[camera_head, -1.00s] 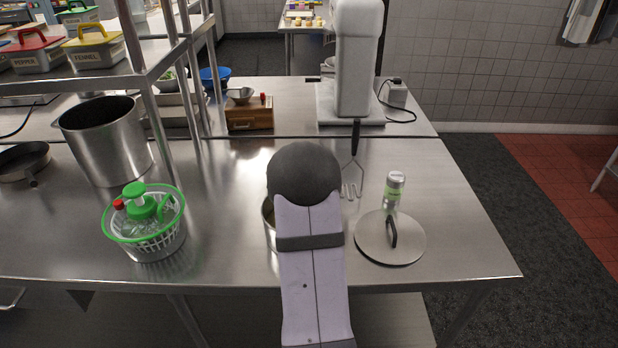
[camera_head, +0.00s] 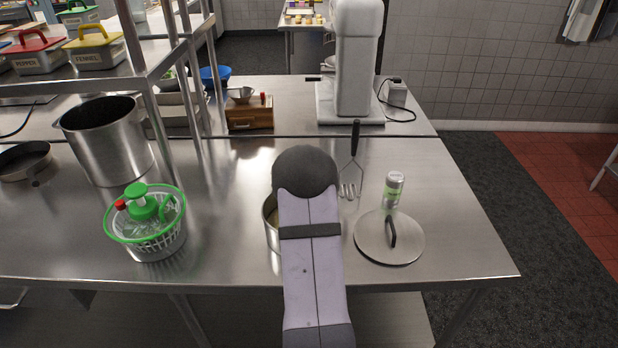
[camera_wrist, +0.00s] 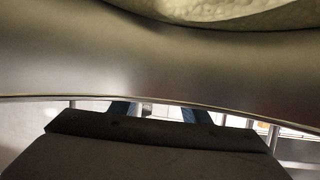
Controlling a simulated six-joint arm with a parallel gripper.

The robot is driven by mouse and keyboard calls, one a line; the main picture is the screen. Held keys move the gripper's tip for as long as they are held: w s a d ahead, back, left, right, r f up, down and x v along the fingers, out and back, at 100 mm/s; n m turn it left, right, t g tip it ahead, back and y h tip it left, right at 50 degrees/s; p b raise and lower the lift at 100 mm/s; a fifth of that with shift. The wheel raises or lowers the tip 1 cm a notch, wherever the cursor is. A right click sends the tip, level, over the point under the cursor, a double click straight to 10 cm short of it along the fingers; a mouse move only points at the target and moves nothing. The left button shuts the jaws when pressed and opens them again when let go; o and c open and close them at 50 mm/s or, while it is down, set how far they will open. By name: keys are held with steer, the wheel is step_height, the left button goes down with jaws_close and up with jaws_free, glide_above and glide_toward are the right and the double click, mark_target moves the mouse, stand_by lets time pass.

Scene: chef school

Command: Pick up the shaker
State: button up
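A small silver cylinder with a green label (camera_head: 393,190), apparently the shaker, stands upright on the steel table behind the round lid. In the head view my gripper is hidden behind my own arm, which reaches over the table to the left of the shaker. In the wrist view my gripper (camera_wrist: 161,112) shows its dark body and two finger bases set apart. Its fingertips are hidden behind a curved metal wall close to the camera. The shaker cannot be made out in the wrist view.
A metal pot (camera_head: 270,238) is partly behind my arm. The lid (camera_head: 375,246) lies in front of the shaker. A masher (camera_head: 354,165) is to the shaker's left. A green and white salad spinner (camera_head: 150,241) stands left. Table right of the shaker is clear.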

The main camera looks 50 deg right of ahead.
steer(key=shift+r, duration=0.2)
step_height(320, 180, up, 10)
steer(key=shift+f+b, duration=0.1)
steer(key=shift+b, duration=0.2)
stand_by(0.3)
steer(key=shift+s+d+f+m+g+y+p, duration=0.25)
steer(key=shift+s+f+m+g+y+p, duration=0.15)
steer(key=shift+f+m+p, duration=0.5)
steer(key=shift+w+a+r+m+y+p, duration=0.15)
steer(key=shift+w+m+y+p, duration=0.15)
steer(key=shift+m+y+p, duration=0.6)
steer(key=shift+w+a+r+m+y+p, duration=0.15)
steer(key=shift+w+a+m+y+p, duration=0.3)
steer(key=shift+y+p, duration=0.3)
steer(key=s+a+m+t+y+p, duration=0.2)
steer(key=s+a+m+t+y, duration=0.2)
steer(key=s+a+y, duration=0.7)
steer(key=shift+s+a+r+m+t, duration=0.4)
steer(key=shift+s+a+m, duration=0.35)
steer(key=shift+a, duration=0.55)
